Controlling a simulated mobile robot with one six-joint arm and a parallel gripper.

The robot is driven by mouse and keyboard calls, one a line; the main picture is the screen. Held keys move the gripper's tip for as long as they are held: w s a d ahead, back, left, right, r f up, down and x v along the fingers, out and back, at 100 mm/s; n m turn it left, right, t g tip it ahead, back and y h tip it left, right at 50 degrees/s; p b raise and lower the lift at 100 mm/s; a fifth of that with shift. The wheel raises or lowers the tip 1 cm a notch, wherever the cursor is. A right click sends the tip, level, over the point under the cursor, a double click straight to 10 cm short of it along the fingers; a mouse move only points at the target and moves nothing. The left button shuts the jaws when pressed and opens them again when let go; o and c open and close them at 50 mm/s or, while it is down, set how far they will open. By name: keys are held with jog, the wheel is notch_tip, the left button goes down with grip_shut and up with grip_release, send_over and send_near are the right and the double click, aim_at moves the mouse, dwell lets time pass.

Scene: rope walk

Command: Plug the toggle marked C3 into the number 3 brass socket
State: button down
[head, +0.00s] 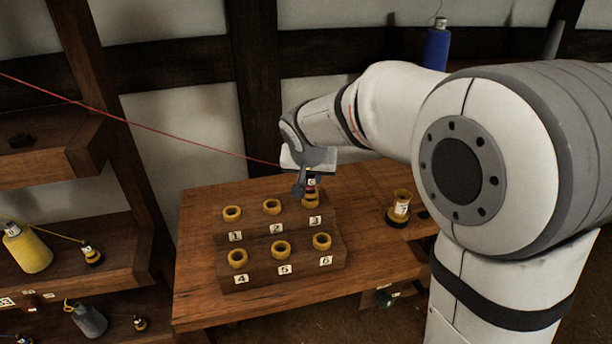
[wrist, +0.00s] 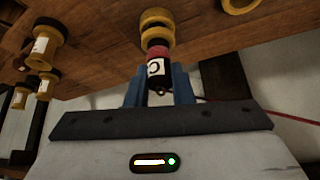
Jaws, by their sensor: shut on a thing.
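My gripper (head: 305,183) is shut on a dark toggle with a red band (head: 312,182). In the wrist view the toggle (wrist: 158,66) sits between the blue fingers, its white label showing a letter C; the digit is not readable. A red cord runs from it to the left in the head view. The number 3 brass socket (head: 311,201) is directly below the toggle, at the right end of the back row. In the wrist view a brass ring (wrist: 156,16) lies in line with the toggle's end. I cannot tell whether the toggle has entered the socket.
Socket 1 (head: 232,213) and socket 2 (head: 271,206) stand left of socket 3, with sockets 4, 5 and 6 (head: 322,241) on the front step. A labelled brass piece (head: 400,207) stands right on the bench. Shelves at left hold a yellow spool (head: 27,248).

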jog(key=shift+f+b, duration=0.55)
jog(key=shift+f, duration=0.05)
jog(key=c, duration=1.5)
grip_release()
jog(key=shift+c, duration=0.2)
jog(key=shift+r, duration=0.1)
jog(key=p+v, duration=0.3)
jog(key=v, duration=0.7)
jog(key=shift+r+p, duration=0.4)
jog(key=shift+r, duration=0.05)
jog(key=shift+s, duration=0.1)
jog(key=s+d+f+g, duration=0.1)
jog(key=s+d+f, duration=0.2)
jog(key=s+d, duration=0.5)
jog(key=s+d+f+n+g, duration=0.1)
jog(key=s+d+f+g, duration=0.1)
jog(key=s+d+f, duration=0.2)
jog(key=s+d, duration=0.3)
jog(key=s, duration=0.5)
jog(key=shift+s+d+y, duration=0.3)
jog(key=shift+s+d, duration=0.05)
jog(key=shift+d, duration=0.05)
